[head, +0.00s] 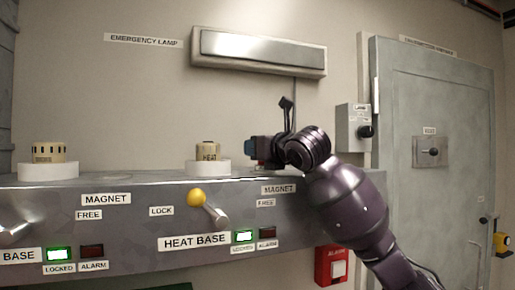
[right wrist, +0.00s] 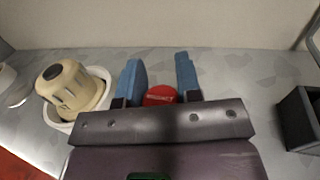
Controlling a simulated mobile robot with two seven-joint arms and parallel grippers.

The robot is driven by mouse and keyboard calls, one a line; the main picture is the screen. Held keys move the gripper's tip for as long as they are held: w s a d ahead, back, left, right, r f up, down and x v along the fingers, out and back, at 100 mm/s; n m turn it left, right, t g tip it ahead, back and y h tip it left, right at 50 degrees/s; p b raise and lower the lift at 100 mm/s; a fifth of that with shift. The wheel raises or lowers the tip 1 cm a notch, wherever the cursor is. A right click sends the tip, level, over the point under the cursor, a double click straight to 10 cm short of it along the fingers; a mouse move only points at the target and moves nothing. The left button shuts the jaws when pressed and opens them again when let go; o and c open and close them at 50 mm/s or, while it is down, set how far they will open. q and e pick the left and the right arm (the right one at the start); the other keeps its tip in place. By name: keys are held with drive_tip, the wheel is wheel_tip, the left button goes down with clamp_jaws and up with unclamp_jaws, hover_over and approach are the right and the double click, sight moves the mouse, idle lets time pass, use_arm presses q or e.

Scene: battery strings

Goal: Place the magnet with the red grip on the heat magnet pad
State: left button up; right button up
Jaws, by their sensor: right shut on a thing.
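My right gripper (right wrist: 160,85) has blue fingers on either side of a red round grip (right wrist: 160,96) with small lettering, shut on it. The magnet's lower part is hidden in the right wrist view. In the head view my right gripper (head: 252,150) is just right of the white round heat pad (head: 209,168), above the counter; the red grip is hidden there. A beige piece labelled HEAT (head: 208,151) stands on that pad. In the right wrist view a beige piece with a dark top (right wrist: 66,84) sits on a white round pad (right wrist: 53,122), left of my fingers. My left gripper is not in view.
A second white pad (head: 48,171) bears a beige piece (head: 48,153) at the left. A yellow-knobbed lever (head: 197,197) is on the panel front by the LOCK label. In the right wrist view a dark open box (right wrist: 300,120) stands at the right.

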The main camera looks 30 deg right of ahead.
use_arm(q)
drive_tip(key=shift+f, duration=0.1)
use_arm(e)
drive_tip(key=shift+f, duration=0.1)
drive_tip(key=o, duration=0.9)
drive_tip(key=shift+o, duration=0.2)
drive_tip(key=shift+s, duration=0.2)
use_arm(q)
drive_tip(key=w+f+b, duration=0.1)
drive_tip(key=b, duration=0.2)
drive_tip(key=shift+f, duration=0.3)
use_arm(e)
drive_tip(key=s, duration=1.1)
drive_tip(key=shift+s, duration=0.35)
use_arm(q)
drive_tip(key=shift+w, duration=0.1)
use_arm(e)
drive_tip(key=shift+d, duration=0.1)
